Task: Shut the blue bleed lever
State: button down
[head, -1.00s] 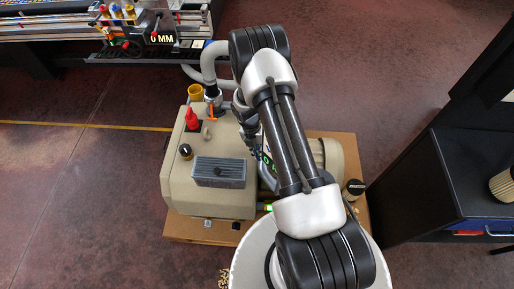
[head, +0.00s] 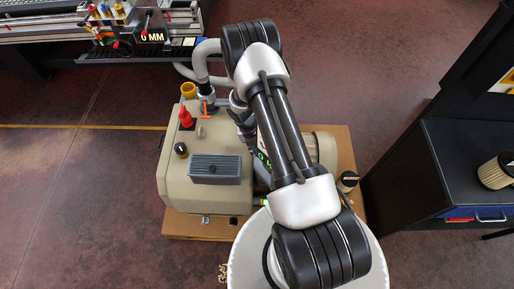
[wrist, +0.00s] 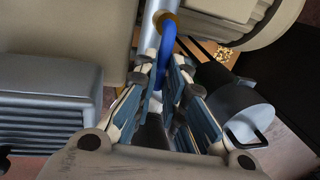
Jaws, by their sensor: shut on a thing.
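The blue bleed lever (wrist: 167,42) shows in the wrist view as a curved blue handle beside a brass-coloured fitting on a grey pipe. My gripper (wrist: 166,68) is shut on the lever, with a finger pad on either side of it. The lever's lower part is hidden between the fingers. In the head view my arm covers the lever, and the gripper is mostly hidden beside the beige pump (head: 176,188).
A grey ribbed box (head: 216,168), a red cap (head: 186,120) and an orange handle (head: 206,111) are on the pump. A ribbed motor (head: 325,150) lies right of my arm. A dark cabinet (head: 415,190) stands at the right. Open floor lies left.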

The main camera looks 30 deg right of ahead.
jog(key=c, duration=1.7)
grip_release()
jog(key=shift+o, duration=0.2)
notch_tip(320, 180, up, 12)
jog(key=w+a, duration=0.1)
jog(key=a, duration=0.1)
jog(key=shift+w, duration=0.15)
jog(key=shift+f, duration=0.1)
